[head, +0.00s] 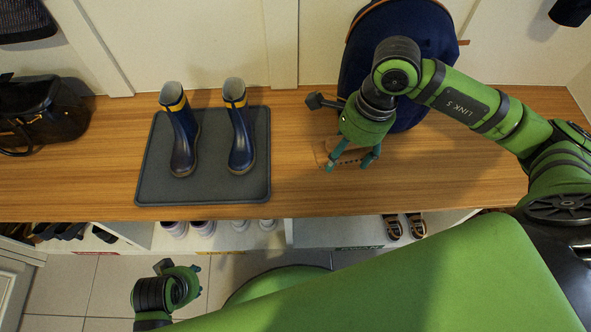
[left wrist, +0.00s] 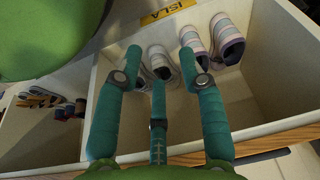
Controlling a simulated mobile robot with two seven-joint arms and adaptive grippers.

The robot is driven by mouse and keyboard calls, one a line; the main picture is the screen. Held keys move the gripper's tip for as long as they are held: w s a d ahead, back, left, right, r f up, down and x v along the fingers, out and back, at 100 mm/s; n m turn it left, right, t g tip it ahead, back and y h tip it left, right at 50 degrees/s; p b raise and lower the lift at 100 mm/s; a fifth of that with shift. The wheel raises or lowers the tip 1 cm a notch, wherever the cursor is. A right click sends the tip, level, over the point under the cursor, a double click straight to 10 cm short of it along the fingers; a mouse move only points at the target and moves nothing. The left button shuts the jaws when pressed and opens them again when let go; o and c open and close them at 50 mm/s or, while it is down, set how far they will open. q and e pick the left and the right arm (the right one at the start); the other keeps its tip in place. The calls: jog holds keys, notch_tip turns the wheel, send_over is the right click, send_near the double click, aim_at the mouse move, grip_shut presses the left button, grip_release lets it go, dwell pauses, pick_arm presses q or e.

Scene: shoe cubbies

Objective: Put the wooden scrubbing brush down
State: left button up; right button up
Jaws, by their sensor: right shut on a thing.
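The wooden scrubbing brush (head: 324,151) is a small brown piece, partly hidden by my right gripper, at the wooden bench top to the right of the grey boot mat. My right gripper (head: 351,163) points down and is shut on the brush. I cannot tell whether the brush touches the bench. My left gripper (head: 180,281) is low in front of the bench in the head view. In the left wrist view its fingers (left wrist: 160,70) are spread and empty, in front of a cubby with shoes.
The bench top (head: 300,190) carries a grey mat (head: 210,190) with two blue boots (head: 240,130), a black bag (head: 45,112) and a navy backpack (head: 405,40) right behind my right gripper. Bare wood lies right of the brush. Cubbies below hold shoes (left wrist: 227,38).

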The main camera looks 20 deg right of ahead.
jog(key=shift+s+d+f+m, duration=0.2)
jog(key=shift+f+m, duration=0.05)
jog(key=shift+m, duration=0.35)
jog(key=shift+f, duration=0.15)
jog(key=shift+m, duration=0.3)
jog(key=w+a+f, duration=0.2)
jog(key=a, duration=0.1)
jog(key=w+a+f+b, duration=0.1)
jog(key=w+a+f, duration=0.1)
jog(key=a, duration=0.1)
jog(key=w+a+f, duration=0.2)
jog(key=w+a, duration=0.1)
jog(key=shift+f+b, duration=0.35)
jog(key=shift+f, duration=0.05)
notch_tip(320, 180, down, 3)
jog(key=shift+f+b, duration=0.1)
jog(key=shift+b, duration=0.3)
jog(key=shift+w+f, duration=0.1)
jog(key=shift+f, duration=0.35)
pick_arm(q)
notch_tip(320, 180, up, 7)
jog(key=shift+s+a, duration=0.15)
jog(key=shift+r+t, duration=0.2)
jog(key=shift+t, duration=0.1)
pick_arm(e)
jog(key=shift+f, duration=0.15)
